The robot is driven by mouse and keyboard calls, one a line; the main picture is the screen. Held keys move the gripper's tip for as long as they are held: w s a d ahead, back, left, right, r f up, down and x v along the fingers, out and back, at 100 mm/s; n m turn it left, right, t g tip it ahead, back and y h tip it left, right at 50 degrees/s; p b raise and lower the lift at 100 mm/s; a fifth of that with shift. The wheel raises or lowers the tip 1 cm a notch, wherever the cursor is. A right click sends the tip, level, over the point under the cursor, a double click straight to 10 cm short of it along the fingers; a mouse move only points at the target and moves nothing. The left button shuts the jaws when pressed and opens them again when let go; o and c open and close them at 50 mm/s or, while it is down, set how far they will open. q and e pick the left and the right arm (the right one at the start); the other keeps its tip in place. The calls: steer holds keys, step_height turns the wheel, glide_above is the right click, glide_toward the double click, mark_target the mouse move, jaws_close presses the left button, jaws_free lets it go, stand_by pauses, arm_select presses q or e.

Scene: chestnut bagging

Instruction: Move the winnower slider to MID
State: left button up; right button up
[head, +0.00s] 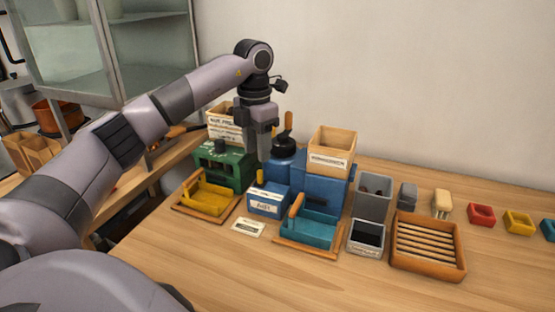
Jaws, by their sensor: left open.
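A blue machine (322,190), which looks like the winnower, stands at the middle of the table with a labelled wooden box (332,150) on top. Its label is too small to read surely. I cannot make out the slider or its setting. A small yellow upright piece (260,177) shows between the blue and green machines; I cannot tell what it belongs to. My left gripper (263,156) points down, open, above and just behind this piece, beside the blue machine's dark round part (283,147). I cannot tell whether it touches anything. My right gripper is out of view.
A green machine (222,167) stands left, with a yellow tray (205,198) before it. A blue tray (310,232), small grey bin (366,238) and slatted wooden tray (428,248) stand in front. Red (481,213) and yellow (518,221) dishes sit right. The front table is clear.

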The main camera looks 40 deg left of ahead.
mark_target(259, 171)
arm_select(q)
steer(key=shift+w+f, duration=0.1)
steer(key=shift+w, duration=0.15)
steer(key=shift+f, duration=0.3)
steer(key=shift+s+f, duration=0.1)
steer(key=shift+f, duration=3.05)
jaws_close()
